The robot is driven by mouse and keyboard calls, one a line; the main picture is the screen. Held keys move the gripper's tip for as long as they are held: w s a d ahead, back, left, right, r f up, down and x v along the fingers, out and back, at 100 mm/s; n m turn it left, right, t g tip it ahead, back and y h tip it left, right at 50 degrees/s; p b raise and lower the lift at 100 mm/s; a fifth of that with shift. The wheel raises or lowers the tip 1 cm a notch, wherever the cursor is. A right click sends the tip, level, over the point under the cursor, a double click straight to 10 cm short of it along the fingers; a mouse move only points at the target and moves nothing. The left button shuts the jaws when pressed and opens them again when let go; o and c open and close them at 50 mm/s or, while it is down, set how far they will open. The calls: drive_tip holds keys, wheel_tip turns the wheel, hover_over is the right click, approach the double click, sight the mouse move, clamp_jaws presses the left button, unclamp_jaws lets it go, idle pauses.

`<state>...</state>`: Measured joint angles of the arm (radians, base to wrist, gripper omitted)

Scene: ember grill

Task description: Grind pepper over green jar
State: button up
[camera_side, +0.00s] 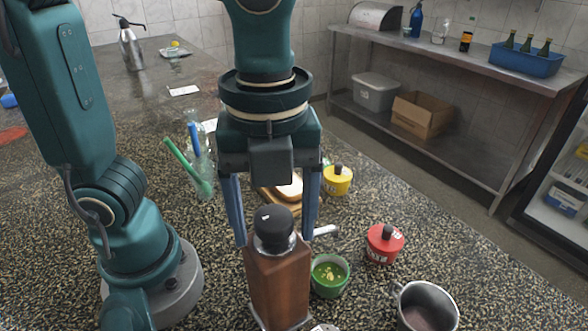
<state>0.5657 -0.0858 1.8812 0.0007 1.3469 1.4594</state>
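A tall pepper grinder (279,285) with a brown wooden body, black knob and metal crank stands upright at the lower middle. The green jar (330,289), open with green contents and pale bits on top, is just to its right. My gripper (275,243) points down at the grinder, its two blue fingers spread wide, one on each side of the black knob in the picture. The fingertips end near the top of the wooden body. I cannot tell whether they touch it or are behind it. The grinder partly hides the jar's left side.
A red lidded jar (384,246) and a metal pitcher (428,307) are at right. A yellow jar (338,183) and a board with bread (289,190) are behind. A glass with green and blue utensils (204,188) stands left. Open counter lies far right.

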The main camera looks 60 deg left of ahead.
drive_tip(key=n, duration=1.3)
drive_tip(key=shift+n, duration=0.4)
drive_tip(key=n, duration=0.7)
drive_tip(key=shift+n, duration=0.4)
drive_tip(key=n, duration=0.7)
drive_tip(key=shift+c, duration=0.3)
